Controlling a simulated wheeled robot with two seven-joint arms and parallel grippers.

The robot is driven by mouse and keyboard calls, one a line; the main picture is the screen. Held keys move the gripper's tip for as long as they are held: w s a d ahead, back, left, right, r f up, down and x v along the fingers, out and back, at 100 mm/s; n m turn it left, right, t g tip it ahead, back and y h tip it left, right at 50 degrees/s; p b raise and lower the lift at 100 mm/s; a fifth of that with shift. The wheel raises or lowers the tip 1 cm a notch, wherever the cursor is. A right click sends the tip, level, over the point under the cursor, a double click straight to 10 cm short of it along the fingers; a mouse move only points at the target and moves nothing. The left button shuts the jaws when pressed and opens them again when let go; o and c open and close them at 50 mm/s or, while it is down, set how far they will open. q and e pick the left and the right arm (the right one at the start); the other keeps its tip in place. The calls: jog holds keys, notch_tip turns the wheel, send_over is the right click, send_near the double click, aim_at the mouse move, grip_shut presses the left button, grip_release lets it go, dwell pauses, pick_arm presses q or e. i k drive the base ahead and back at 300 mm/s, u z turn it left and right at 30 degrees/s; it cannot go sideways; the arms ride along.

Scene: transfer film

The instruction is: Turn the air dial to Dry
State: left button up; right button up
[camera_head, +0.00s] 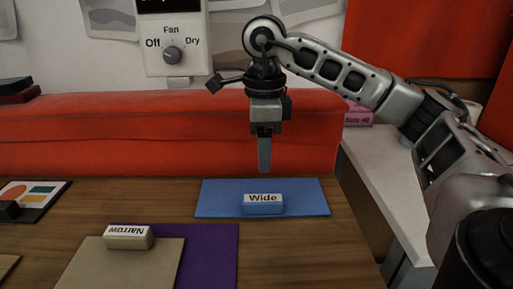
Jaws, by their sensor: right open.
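The air dial (173,54) is a round grey knob on a pale control panel (153,64) at the upper left of the head view. Labels around it read Off at left, Fan above and Dry at right. Its pointer looks roughly upward, toward Fan, but is small. My right gripper (264,155) hangs pointing down, right of and below the dial, over the blue mat's far side. It is apart from the dial and holds nothing that I can see. Its fingers overlap from this side. My left gripper does not show.
A blue mat (225,199) carries a block marked Wide (263,206). A block marked Narrow (130,238) rests on a tan board beside a purple sheet (217,262). A long red padded barrier (120,130) runs behind the wooden table, below the panel.

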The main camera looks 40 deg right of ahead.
aim_at(172, 56)
jog(key=k, duration=1)
